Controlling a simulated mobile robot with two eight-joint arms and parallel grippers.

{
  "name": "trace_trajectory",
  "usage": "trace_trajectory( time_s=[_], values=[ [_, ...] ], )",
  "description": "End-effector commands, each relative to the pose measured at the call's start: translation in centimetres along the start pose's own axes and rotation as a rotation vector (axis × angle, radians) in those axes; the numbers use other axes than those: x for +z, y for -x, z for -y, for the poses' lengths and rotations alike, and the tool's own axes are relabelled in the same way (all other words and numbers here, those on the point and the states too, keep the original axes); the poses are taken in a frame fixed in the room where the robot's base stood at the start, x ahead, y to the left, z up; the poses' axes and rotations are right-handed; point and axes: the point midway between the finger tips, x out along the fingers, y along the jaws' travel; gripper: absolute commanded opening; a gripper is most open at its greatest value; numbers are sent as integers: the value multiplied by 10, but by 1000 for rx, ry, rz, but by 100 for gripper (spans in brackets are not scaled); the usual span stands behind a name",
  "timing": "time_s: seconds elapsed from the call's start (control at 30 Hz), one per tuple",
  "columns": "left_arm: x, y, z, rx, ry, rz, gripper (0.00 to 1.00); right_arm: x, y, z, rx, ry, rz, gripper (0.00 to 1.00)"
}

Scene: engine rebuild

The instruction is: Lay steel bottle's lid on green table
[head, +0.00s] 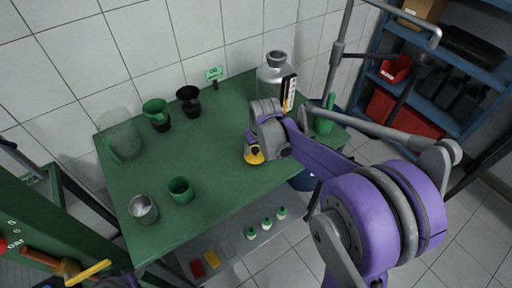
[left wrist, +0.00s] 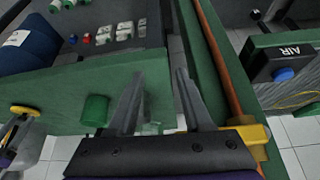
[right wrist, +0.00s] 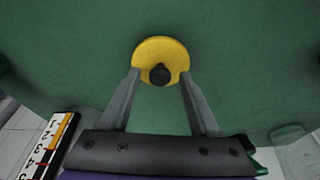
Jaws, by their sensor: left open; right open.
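A steel bottle (head: 275,78) stands upright at the back of the green table (head: 225,125), with a grey neck on top. A round yellow piece with a black knob (right wrist: 160,60) lies on the green table; it also shows in the head view (head: 253,156). I cannot tell for sure that it is the bottle's lid. My right gripper (right wrist: 160,76) is open, its fingertips at either side of the knob, with no clear contact. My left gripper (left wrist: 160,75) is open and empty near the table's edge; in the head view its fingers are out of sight.
A green cup (head: 181,190), a metal cup (head: 143,209), a clear beaker (head: 122,141) and two funnel-like cups (head: 157,115) stand on the left half of the table. A scale-marked block (head: 289,94) is near the bottle. The table's middle is clear.

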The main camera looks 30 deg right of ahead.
Motion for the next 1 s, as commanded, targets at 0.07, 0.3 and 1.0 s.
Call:
trace_trajectory(
  time_s=[0.07, 0.3, 1.0],
  values=[
    [-3, 3, 0, 0, 0, -3, 50, -2, 4, 0, 0, 0, -1, 63],
    [-7, 6, 0, 0, 0, -6, 50, -1, 43, 0, 0, -1, -1, 63],
    [-14, 12, 0, 0, 0, -12, 50, 45, 128, 28, -5, 30, -50, 63]
  ],
)
